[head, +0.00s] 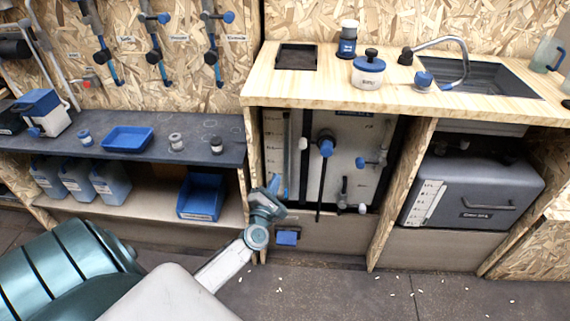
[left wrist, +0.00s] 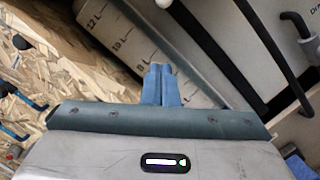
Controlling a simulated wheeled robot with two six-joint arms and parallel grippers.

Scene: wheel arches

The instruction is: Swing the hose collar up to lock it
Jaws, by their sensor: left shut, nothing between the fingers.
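A pale tank panel (head: 352,185) stands in the bay under the wooden counter. A blue fitting (head: 326,147) with a dark top sits on its upper middle, and a black hose or rod (head: 320,195) hangs down below it. I cannot tell for sure which part is the hose collar. My left gripper (head: 276,184) is at the left edge of this bay, left of and lower than the fitting. In the left wrist view its blue fingers (left wrist: 161,78) are together and empty, in front of a white litre scale (left wrist: 125,45). My right gripper is not in view.
A smaller blue-handled valve (head: 361,162) is on the panel's right side. A wooden upright (head: 255,170) bounds the bay at left and another (head: 400,190) at right. A grey tank (head: 470,190) fills the right bay. A blue bin (head: 201,196) is on the left lower shelf.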

